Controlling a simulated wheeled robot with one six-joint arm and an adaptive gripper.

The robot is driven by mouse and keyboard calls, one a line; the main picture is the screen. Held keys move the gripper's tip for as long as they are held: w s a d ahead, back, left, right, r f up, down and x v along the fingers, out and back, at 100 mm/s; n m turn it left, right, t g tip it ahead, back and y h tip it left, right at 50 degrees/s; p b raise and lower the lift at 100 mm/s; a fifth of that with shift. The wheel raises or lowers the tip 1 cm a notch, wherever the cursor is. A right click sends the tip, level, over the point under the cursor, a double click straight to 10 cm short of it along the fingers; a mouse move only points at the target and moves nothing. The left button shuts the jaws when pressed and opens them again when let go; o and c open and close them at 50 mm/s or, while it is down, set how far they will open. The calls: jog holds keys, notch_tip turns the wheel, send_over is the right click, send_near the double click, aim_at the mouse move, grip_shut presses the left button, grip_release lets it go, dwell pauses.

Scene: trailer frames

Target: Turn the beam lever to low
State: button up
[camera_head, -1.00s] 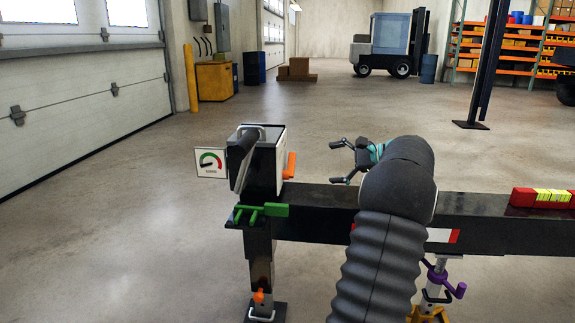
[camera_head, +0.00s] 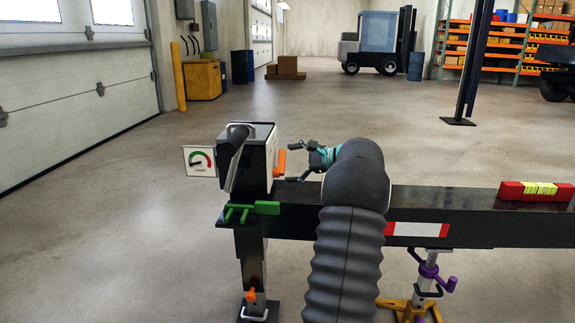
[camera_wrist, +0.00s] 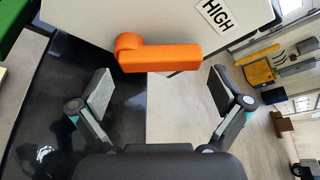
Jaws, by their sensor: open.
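The orange beam lever (camera_head: 280,162) is on the right side of a black and white box (camera_head: 259,160) at the left end of the dark beam. In the wrist view the lever (camera_wrist: 165,56) lies crosswise, its knobbed end left and its bar pointing right. My gripper (camera_head: 289,162) is open and empty just right of the lever. In the wrist view my gripper's fingers (camera_wrist: 160,90) are spread on either side, just below the lever, with no contact visible. No low label is readable.
The dark beam (camera_head: 440,203) runs right beneath my arm. A green handle (camera_head: 267,208) sticks out below the box, and a gauge sign (camera_head: 200,161) stands to its left. A red and yellow block (camera_head: 535,191) lies on the beam at right. A purple-handled jack stand (camera_head: 428,275) is below.

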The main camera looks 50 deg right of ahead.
jog(key=shift+w+a+f, duration=0.15)
jog(key=shift+w+a, duration=0.05)
jog(key=shift+w, duration=0.35)
jog(key=c, duration=1.4)
jog(key=shift+c, duration=0.3)
